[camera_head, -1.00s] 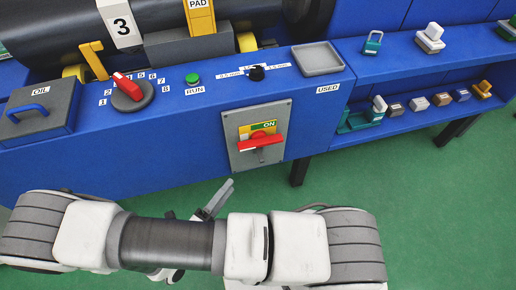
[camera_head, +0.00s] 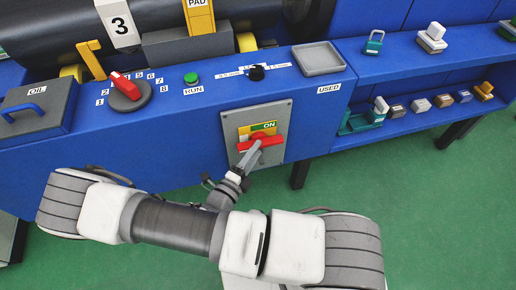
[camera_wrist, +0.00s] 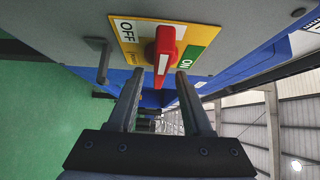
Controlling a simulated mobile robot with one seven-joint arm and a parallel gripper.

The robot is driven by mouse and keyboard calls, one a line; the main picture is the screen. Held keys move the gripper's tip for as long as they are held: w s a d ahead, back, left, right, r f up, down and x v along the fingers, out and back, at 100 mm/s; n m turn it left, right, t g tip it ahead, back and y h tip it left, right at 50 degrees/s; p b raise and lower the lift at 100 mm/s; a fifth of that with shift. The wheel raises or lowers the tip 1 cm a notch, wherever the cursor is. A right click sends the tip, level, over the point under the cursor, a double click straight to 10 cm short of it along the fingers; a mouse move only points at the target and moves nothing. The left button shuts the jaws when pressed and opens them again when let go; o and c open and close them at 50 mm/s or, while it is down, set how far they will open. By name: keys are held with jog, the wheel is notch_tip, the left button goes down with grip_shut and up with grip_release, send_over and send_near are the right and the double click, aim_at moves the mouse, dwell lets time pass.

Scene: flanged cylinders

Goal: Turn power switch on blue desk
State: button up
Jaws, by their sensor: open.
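The power switch is a red rotary handle (camera_head: 272,143) on a yellow plate with a green ON label, set in a grey panel (camera_head: 232,130) on the blue desk's front. In the head view the handle lies roughly horizontal. My gripper (camera_head: 253,154) is in front of the switch and overlaps the handle's left part. In the wrist view the red handle (camera_wrist: 164,52) stands between OFF on the left and ON on the right. My open gripper (camera_wrist: 160,76) has one finger on each side of the handle's near end, with visible gaps. Contact is not visible.
The blue desk (camera_head: 185,150) carries a red-handled selector (camera_head: 124,86), a green RUN button (camera_head: 191,78), a black knob (camera_head: 257,73), a grey USED tray (camera_head: 318,60) and an OIL box (camera_head: 35,105). A grey bracket (camera_wrist: 100,55) juts out left of the switch plate. Green floor lies open in front.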

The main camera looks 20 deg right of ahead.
jog(key=shift+x, duration=1.05)
grip_shut()
dwell(0.7)
